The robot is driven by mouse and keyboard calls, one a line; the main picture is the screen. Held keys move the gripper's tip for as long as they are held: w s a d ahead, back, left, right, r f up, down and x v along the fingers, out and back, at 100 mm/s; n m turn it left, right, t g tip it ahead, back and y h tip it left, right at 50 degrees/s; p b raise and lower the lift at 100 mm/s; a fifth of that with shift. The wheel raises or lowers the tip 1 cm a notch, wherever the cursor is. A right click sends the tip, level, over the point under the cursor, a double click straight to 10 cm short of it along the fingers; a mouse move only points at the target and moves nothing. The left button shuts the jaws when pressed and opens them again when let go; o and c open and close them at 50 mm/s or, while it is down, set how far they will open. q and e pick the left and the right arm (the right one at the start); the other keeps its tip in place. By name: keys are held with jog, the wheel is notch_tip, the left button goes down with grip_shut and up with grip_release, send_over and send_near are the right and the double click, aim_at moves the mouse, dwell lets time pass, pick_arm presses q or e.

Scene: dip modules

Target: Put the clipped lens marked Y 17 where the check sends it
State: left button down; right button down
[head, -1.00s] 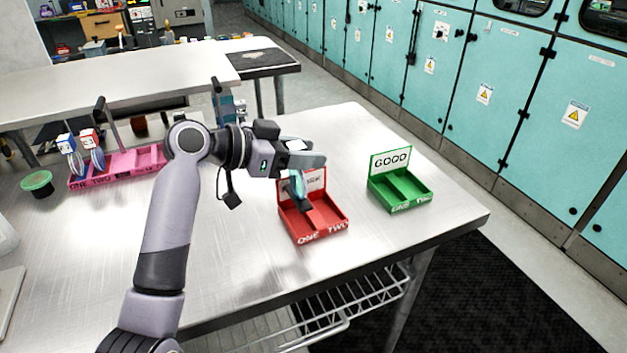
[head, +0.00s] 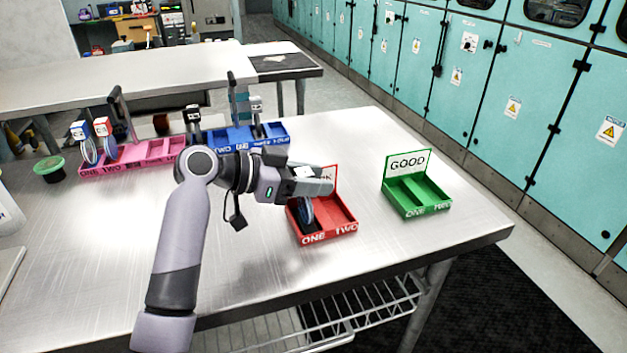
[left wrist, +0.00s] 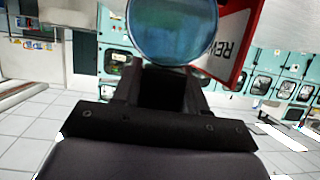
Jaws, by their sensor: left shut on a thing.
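My left gripper (head: 318,186) is shut on a clipped lens (head: 307,213), at the red tray (head: 330,234). The lens hangs on edge in or just over the left compartment, marked ONE; whether it touches the floor I cannot tell. A white clip top shows above the fingers; its marking is unreadable. The left wrist view shows the round bluish lens (left wrist: 172,30) and the red tray's sign (left wrist: 236,38), starting "RE". The green tray (head: 416,210), signed GOOD, has empty compartments ONE and TWO. My right gripper is not in view.
A pink rack (head: 130,165) holds clipped lenses with blue and red tops at its left. A blue rack (head: 236,140) behind my arm holds dark-clipped items. A green-rimmed pot (head: 48,168) stands at left. The table between red and green trays is clear.

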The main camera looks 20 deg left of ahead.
pick_arm(q)
jog(key=shift+f, duration=0.15)
jog(key=c, duration=0.9)
grip_release()
jog(key=shift+r, duration=0.2)
jog(key=shift+s+a+r, duration=0.15)
jog(key=shift+a, duration=0.15)
jog(key=p+v, duration=0.3)
jog(key=v, duration=0.8)
jog(key=shift+s+a+p, duration=0.1)
jog(key=shift+p, duration=0.3)
